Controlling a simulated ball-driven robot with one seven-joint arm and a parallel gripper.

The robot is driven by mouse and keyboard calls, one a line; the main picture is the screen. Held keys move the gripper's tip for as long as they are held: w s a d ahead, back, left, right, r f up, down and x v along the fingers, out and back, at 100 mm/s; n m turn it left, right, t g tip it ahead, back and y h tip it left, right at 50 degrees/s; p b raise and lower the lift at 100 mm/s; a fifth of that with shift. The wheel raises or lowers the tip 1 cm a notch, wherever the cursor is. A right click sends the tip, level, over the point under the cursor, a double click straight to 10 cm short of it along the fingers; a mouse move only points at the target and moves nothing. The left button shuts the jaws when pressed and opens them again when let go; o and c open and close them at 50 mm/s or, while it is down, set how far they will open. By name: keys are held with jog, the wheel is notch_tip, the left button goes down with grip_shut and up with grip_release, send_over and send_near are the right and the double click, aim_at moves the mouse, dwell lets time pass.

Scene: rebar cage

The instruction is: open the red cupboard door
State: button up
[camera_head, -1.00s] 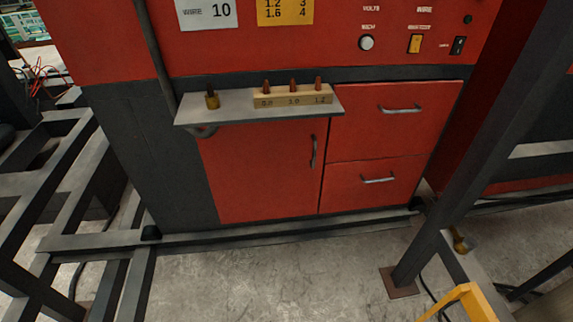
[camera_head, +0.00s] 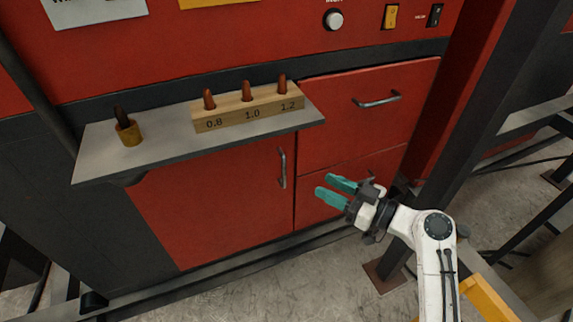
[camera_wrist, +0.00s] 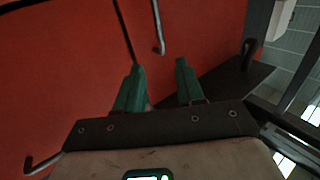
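The red cupboard door (camera_head: 215,205) is below the grey shelf and looks shut, flush with the cabinet front. Its grey vertical bar handle (camera_head: 282,168) is near its right edge. My gripper (camera_head: 332,188) has green fingers spread apart with nothing between them. In the head view it is to the right of the handle and a little lower, in front of the drawers. In the wrist view the fingers (camera_wrist: 158,82) point toward the red front, and the door handle (camera_wrist: 158,28) shows beyond the fingertips, apart from them.
The grey shelf (camera_head: 160,150) juts out above the door, with a wooden block (camera_head: 248,108) of copper tips and a brass piece (camera_head: 128,132). Drawers, the upper with a handle (camera_head: 377,100), are on the right. A dark post (camera_head: 470,150) stands close to my arm.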

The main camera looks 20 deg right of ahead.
jog(key=p+x, duration=0.2)
jog(key=x, duration=0.8)
jog(key=shift+w+a, duration=0.15)
jog(key=shift+a, duration=0.05)
jog(key=shift+c, duration=0.2)
grip_shut()
